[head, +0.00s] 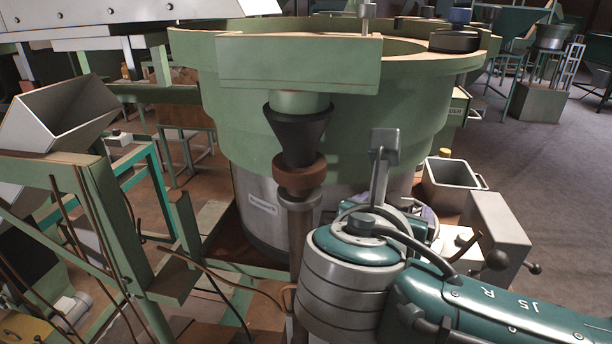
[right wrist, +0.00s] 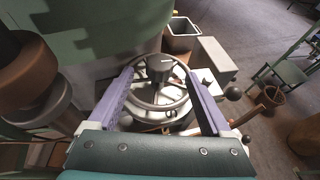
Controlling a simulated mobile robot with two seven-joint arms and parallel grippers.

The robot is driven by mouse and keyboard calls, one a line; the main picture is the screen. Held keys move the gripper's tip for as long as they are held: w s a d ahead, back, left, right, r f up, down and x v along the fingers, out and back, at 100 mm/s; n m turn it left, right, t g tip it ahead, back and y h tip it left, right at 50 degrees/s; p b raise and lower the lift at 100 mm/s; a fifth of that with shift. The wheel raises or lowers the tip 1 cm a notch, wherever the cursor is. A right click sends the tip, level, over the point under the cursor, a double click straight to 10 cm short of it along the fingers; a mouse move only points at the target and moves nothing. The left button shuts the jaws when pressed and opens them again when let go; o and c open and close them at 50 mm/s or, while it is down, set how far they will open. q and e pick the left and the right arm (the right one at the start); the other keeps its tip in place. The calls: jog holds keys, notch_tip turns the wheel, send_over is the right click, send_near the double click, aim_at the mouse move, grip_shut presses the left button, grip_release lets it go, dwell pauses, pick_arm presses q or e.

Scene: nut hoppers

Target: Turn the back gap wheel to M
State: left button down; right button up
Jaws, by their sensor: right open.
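A round spoked hand wheel (right wrist: 160,106) shows in the right wrist view, with a dark hub that bears a light pointer mark. No letter M can be read around it. My right gripper (right wrist: 159,75) is open, with one purple finger on each side of the wheel. Nothing is gripped, and I cannot tell if the fingers touch the rim. In the head view my right wrist hides most of the wheel and the gripper (head: 426,214). My left gripper is not in view.
A large green hopper bowl (head: 340,120) stands behind and left of my right arm. A brown collar (head: 300,176) sits on a pipe under it. A grey open bin (head: 452,183) and a grey box (head: 499,228) with knobbed levers stand right of the wheel.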

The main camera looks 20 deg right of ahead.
jog(key=shift+v, duration=1.35)
